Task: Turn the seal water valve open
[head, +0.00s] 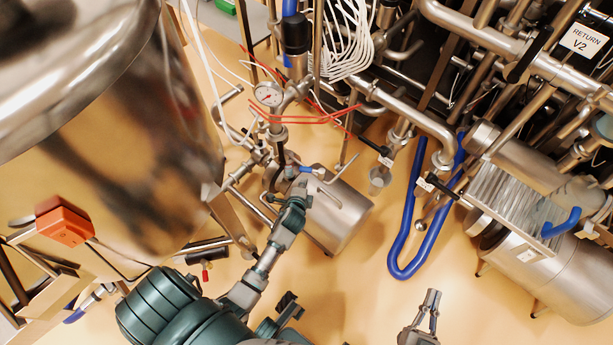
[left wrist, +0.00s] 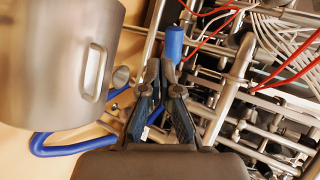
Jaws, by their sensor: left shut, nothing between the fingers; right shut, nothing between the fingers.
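A small valve with a blue handle (head: 306,169) sits on the pipework below the pressure gauge in the head view. No label shows on it, so I cannot tell for sure that it is the seal water valve. My left gripper (head: 303,187) is shut and empty, with its tips close to this handle. In the left wrist view a blue sleeve (left wrist: 174,42) stands just beyond the shut fingertips (left wrist: 160,66); I cannot tell whether they touch. My right gripper (head: 432,296) is shut and empty at the bottom of the head view, over the floor.
A large steel hopper (head: 120,130) fills the left. A pressure gauge (head: 268,94), red wires and white hoses crowd the area above the left gripper. A blue hose (head: 405,235) loops at right. Floor is clear at bottom centre.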

